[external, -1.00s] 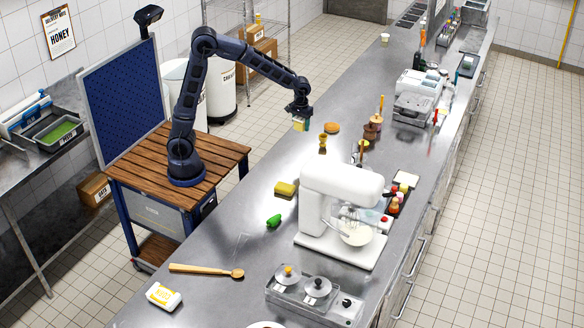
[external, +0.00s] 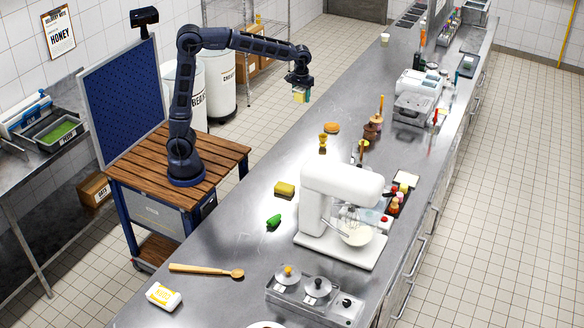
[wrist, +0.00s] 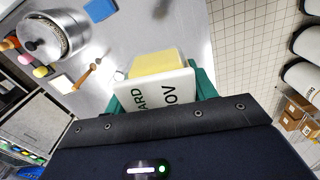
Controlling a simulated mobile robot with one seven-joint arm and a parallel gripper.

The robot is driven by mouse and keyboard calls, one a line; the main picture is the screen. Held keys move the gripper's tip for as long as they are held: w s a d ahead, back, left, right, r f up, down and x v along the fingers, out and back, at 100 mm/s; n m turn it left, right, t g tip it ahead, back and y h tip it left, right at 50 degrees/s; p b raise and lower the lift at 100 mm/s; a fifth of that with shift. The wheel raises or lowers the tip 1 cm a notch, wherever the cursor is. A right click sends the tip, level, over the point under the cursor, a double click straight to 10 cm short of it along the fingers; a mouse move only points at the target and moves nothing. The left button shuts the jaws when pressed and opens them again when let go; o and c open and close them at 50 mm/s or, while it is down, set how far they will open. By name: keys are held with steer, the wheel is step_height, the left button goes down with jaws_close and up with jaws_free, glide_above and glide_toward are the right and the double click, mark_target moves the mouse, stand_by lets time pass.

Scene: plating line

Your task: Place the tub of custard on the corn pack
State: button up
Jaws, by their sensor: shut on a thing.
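The tub of custard (external: 301,97) hangs below my gripper (external: 301,84), above the far left side of the steel counter. In the wrist view the tub (wrist: 158,85) has a yellow body and a white face with the partly hidden letters "ARD". The teal fingers of my gripper (wrist: 162,92) are shut on its two sides. A white pack with a yellow label (external: 163,297) lies at the counter's near left; its print is too small to read, so I cannot tell if it is the corn pack.
The steel counter (external: 232,262) holds a white stand mixer (external: 340,195), a yellow block (external: 285,189), a green pepper (external: 274,221) and a wooden spoon (external: 205,270). Bare steel lies between the spoon and the mixer.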

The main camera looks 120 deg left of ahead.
steer(key=r, duration=1)
steer(key=shift+w+d+r, duration=0.1)
steer(key=shift+w+d, duration=0.15)
steer(key=shift+w, duration=0.05)
steer(key=w+d+r+m, duration=0.1)
steer(key=w+d+m, duration=0.3)
steer(key=w+d, duration=1.4)
steer(key=w+d+m, duration=0.2)
steer(key=d, duration=1.3)
steer(key=w+d+m, duration=0.2)
steer(key=w+d, duration=0.1)
steer(key=d, duration=1.2)
steer(key=s+d+m, duration=0.2)
steer(key=d, duration=1.2)
steer(key=m, duration=0.6)
glide_above(163, 295)
steer(key=f, duration=0.1)
step_height(163, 295, down, 38)
steer(key=shift+f, duration=0.15)
